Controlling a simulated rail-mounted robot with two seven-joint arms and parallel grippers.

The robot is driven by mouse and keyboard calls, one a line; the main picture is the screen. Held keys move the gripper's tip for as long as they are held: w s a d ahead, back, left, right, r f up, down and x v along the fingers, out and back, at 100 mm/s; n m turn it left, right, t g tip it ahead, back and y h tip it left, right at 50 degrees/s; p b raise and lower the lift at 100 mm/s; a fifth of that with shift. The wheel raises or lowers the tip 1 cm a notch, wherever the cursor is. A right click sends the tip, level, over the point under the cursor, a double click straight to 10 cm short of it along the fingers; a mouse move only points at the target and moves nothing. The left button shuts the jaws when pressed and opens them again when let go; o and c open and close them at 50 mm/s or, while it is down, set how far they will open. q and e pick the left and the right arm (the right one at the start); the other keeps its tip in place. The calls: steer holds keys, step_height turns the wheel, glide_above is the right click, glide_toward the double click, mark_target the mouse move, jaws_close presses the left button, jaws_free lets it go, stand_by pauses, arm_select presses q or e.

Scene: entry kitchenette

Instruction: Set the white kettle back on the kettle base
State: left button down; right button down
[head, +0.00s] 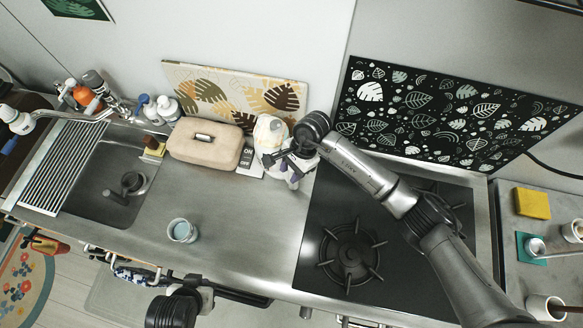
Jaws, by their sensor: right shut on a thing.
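The white kettle (267,130) is at the back of the steel counter, beside the beige toaster and left of the hob. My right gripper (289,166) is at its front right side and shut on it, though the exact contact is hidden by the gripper. I cannot tell whether the kettle stands on something or is held just above the counter. The kettle base cannot be made out; the kettle and gripper cover that spot. My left gripper (207,296) is low at the front edge of the counter, away from the kettle, and its fingers are not clear.
A beige toaster (205,143) and an ON/OFF card (247,158) are close left of the kettle. A patterned board (236,92) leans behind. A cup (182,230) stands on the front counter. The black hob (322,235) is at right, the sink (105,175) at left.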

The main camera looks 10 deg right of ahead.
steer(key=shift+w, duration=0.1)
steer(key=shift+f, duration=0.1)
steer(key=c, duration=0.7)
jaws_free()
steer(key=shift+c, duration=0.2)
steer(key=b+v, duration=0.3)
steer(key=v, duration=0.9)
